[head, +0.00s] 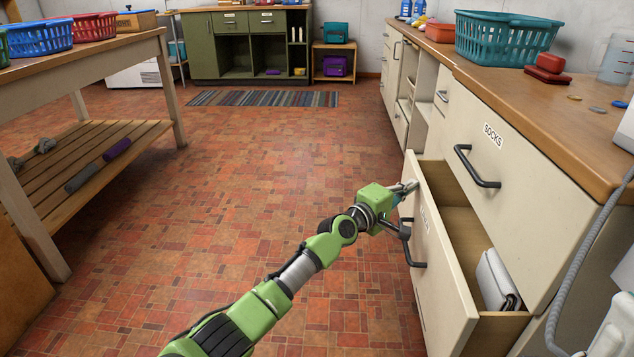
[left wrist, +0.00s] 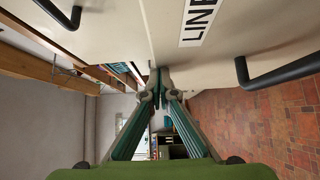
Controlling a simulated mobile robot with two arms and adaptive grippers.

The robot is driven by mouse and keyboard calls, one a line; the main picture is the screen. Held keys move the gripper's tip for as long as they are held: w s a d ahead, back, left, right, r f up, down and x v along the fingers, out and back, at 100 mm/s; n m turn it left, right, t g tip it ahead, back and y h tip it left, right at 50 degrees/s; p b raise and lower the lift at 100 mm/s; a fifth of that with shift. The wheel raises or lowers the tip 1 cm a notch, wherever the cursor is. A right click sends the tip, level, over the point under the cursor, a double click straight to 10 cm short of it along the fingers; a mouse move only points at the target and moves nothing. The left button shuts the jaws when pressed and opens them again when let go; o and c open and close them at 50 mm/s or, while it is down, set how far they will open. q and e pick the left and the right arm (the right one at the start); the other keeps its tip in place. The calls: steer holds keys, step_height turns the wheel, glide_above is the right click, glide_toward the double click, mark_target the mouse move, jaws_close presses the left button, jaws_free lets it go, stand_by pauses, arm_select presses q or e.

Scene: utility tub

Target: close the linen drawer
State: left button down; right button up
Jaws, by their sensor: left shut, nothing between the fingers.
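The linen drawer (head: 440,268) is pulled open from the right-hand counter, with folded light cloth (head: 496,280) inside. Its front carries a partly hidden label and a dark handle (head: 415,258). In the left wrist view the label (left wrist: 200,20) reads "LINE" and the handle (left wrist: 282,72) is at right. My left gripper (head: 410,187) is shut and empty at the upper far end of the drawer front, away from the handle. Its closed fingertips (left wrist: 160,82) show in the wrist view close to the drawer front's edge. I cannot tell whether they touch it. My right gripper is not in view.
The shut socks drawer (head: 515,175) with its dark handle (head: 476,168) is above. A teal basket (head: 505,38) and red items (head: 548,67) stand on the counter. A wooden table (head: 90,45) is at left. The tiled floor (head: 250,170) between is clear.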

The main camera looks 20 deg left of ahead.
mark_target(428, 189)
arm_select(q)
steer(key=d, duration=0.1)
steer(key=w+d, duration=0.1)
steer(key=d, duration=0.3)
steer(key=shift+w+d+b, duration=0.2)
steer(key=shift+w+b, duration=0.1)
steer(key=shift+b, duration=0.05)
